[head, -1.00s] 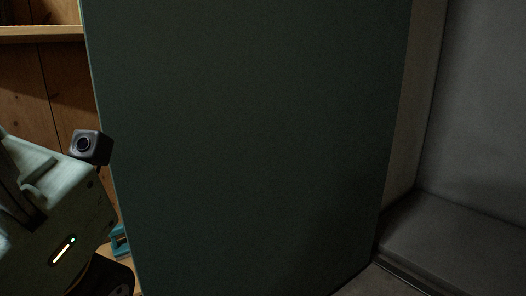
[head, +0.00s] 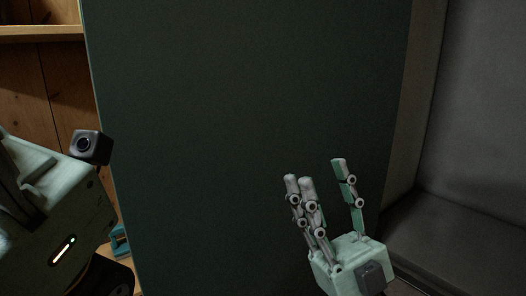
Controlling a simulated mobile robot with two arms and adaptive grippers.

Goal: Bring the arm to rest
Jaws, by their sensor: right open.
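My right gripper (head: 322,172) shows at the lower right of the head view. Its pale green and grey fingers point up and stand apart, open, with nothing between them. It is in front of a large dark green panel (head: 230,120); whether it touches the panel cannot be told. My left arm comes in at the lower left with a small dark camera block on it. The fingers of my left gripper do not show.
The dark green panel fills the middle of the view. A grey wall (head: 475,100) and a low dark grey ledge (head: 465,235) lie to the right. Wooden planks (head: 60,75) with a shelf (head: 40,33) show at the left. A small teal object (head: 120,241) is partly hidden beside my left arm.

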